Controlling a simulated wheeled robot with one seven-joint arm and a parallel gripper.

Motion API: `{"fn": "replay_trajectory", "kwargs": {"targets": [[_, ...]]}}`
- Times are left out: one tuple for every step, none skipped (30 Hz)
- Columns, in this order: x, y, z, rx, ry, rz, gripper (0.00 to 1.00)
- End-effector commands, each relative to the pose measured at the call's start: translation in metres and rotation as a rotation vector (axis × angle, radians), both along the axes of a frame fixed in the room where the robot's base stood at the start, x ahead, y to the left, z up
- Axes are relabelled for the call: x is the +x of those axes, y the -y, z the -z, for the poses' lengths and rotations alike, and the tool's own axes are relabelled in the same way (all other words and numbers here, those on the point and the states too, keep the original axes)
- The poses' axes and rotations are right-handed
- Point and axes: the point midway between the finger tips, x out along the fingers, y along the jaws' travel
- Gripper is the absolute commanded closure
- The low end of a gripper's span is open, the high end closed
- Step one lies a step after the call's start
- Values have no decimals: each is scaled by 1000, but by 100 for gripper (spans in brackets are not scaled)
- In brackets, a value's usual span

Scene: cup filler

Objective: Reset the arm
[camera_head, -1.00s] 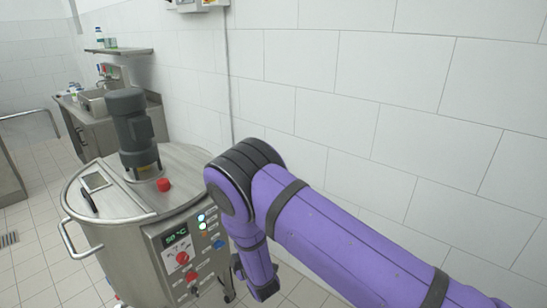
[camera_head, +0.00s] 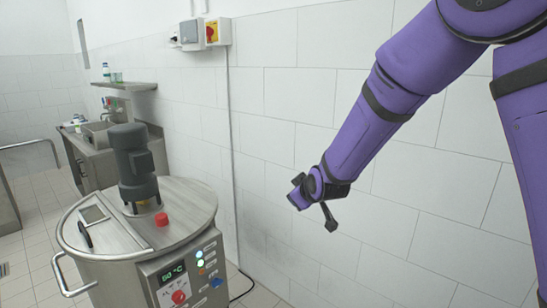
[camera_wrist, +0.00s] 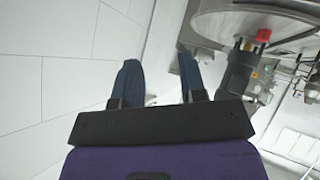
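My arm is purple with dark bands and reaches in from the upper right in the head view. My gripper (camera_head: 318,200) is at its lower end, in free air in front of the white tiled wall, to the right of the steel machine. In the wrist view my gripper (camera_wrist: 158,82) shows two dark fingers standing apart with nothing between them. Its opening is small in the head view.
A round steel machine (camera_head: 185,212) with a dark motor (camera_head: 132,165), a red knob and a lit control panel (camera_head: 180,275) stands at the lower left. A sink counter (camera_head: 98,160) is behind it. A switch box (camera_head: 217,32) is on the wall (camera_head: 290,130).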

Motion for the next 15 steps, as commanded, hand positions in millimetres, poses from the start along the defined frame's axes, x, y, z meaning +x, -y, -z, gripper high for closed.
{"fn": "replay_trajectory", "kwargs": {"targets": [[-7,14,-18,20,-16,25,62],[-12,21,-26,30,-32,38,62],[-19,31,-36,43,-52,56,62],[-24,38,-44,53,-65,69,62],[-30,45,-52,63,-80,83,62],[-38,54,-61,75,-99,102,62],[-44,61,-68,84,-112,114,62],[-51,68,-75,92,-125,129,62],[-60,77,-84,104,-144,147,62],[-67,84,-90,112,-157,161,62],[-75,91,-96,120,-170,175,62],[-85,99,-104,129,-187,193,62],[-93,106,-109,137,-201,208,62],[-101,112,-115,145,-213,221,62],[-112,120,-121,154,-229,241,62]]}}
